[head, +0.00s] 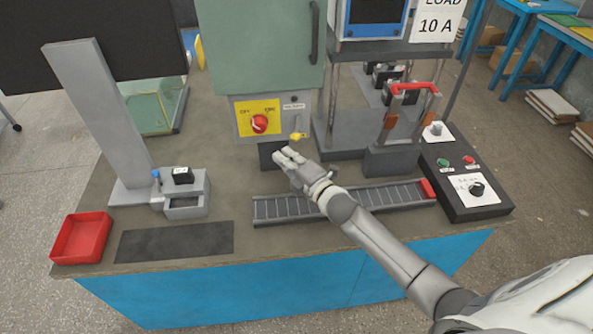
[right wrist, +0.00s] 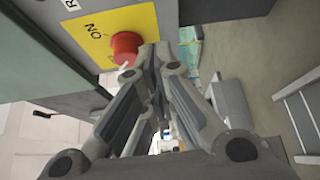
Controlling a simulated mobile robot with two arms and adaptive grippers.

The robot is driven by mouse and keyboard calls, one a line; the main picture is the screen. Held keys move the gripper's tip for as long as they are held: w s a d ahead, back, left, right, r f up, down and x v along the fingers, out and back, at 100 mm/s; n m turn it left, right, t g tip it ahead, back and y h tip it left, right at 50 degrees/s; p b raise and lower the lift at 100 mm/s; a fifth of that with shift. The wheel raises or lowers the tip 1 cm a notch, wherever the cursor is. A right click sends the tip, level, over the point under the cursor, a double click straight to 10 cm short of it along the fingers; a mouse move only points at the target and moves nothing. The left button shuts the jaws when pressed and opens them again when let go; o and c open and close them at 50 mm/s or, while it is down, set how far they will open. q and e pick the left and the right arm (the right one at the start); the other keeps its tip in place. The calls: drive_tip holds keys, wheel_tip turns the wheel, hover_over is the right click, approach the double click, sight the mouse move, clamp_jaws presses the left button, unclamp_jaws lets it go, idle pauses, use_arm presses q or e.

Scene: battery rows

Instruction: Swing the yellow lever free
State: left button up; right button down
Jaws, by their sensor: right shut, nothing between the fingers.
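The small yellow lever (head: 298,136) sticks out at the lower right of the grey-green cabinet's switch panel (head: 285,103) in the head view. My right gripper (head: 281,154) is shut and empty, just below and left of the lever, with a small gap seeming to lie between them. In the right wrist view its closed fingers (right wrist: 152,62) are beside the red rotary knob (right wrist: 125,48) on its yellow plate (right wrist: 90,32); I cannot tell whether they touch it. I cannot make out the lever in that view. My left gripper is not in view.
A slotted grey rail (head: 285,208) lies under my right forearm. A red-handled switch block (head: 398,158) and a black control box (head: 470,207) stand to the right. A red tray (head: 82,238) and a dark mat (head: 175,241) lie at front left.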

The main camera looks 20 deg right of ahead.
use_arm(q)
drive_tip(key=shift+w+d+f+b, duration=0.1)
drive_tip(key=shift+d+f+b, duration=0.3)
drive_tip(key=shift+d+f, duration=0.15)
use_arm(e)
drive_tip(key=v, duration=0.5)
drive_tip(key=shift+s+a, duration=0.2)
drive_tip(key=shift+s, duration=0.2)
